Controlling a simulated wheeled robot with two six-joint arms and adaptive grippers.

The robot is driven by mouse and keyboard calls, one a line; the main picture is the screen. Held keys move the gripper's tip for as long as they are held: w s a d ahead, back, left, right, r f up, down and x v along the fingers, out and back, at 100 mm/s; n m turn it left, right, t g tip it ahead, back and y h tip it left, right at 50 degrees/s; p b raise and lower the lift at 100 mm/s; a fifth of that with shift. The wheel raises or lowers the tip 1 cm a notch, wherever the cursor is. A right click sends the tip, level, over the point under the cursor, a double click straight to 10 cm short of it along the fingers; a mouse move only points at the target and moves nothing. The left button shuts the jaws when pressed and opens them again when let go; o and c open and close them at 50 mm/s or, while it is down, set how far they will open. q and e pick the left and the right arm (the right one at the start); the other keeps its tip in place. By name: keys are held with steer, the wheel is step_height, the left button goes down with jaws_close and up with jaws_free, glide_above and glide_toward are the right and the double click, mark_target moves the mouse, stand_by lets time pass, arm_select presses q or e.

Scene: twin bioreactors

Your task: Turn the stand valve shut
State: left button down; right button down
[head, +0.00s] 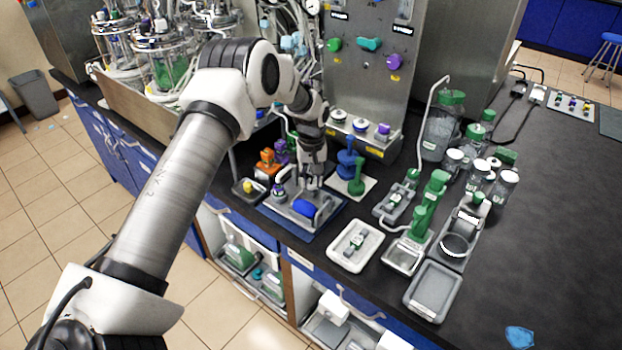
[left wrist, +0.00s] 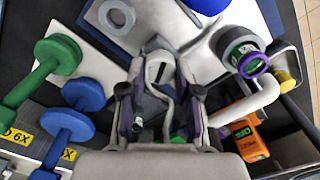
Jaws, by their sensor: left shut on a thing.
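My left gripper (head: 314,184) reaches down over a grey stand plate (head: 290,213) on a dark blue mat. In the left wrist view its two fingers (left wrist: 160,100) are closed around a small pale grey part with a dark opening, the stand valve (left wrist: 160,66). The fingers hide most of the valve, and its turn angle is hard to tell. A blue cylinder (head: 305,207) lies on the stand plate close to the gripper. A dark round fitting with a purple and green ring (left wrist: 243,54) stands beside the valve. My right gripper is not in view.
Blue (head: 347,160) and green (head: 357,182) knobbed pieces stand close on the right. An orange device (head: 267,160) and a small tray with a yellow piece (head: 247,188) are on the left. A steel panel (head: 365,75) rises behind.

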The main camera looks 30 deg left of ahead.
arm_select(q)
steer(key=m, duration=0.5)
steer(key=shift+s+d+f+b, duration=0.1)
steer(key=shift+f+b, duration=0.1)
steer(key=shift+b, duration=0.15)
steer(key=shift+m, duration=0.3)
steer(key=c, duration=0.8)
jaws_free()
steer(key=shift+w, duration=0.2)
steer(key=shift+r, duration=0.1)
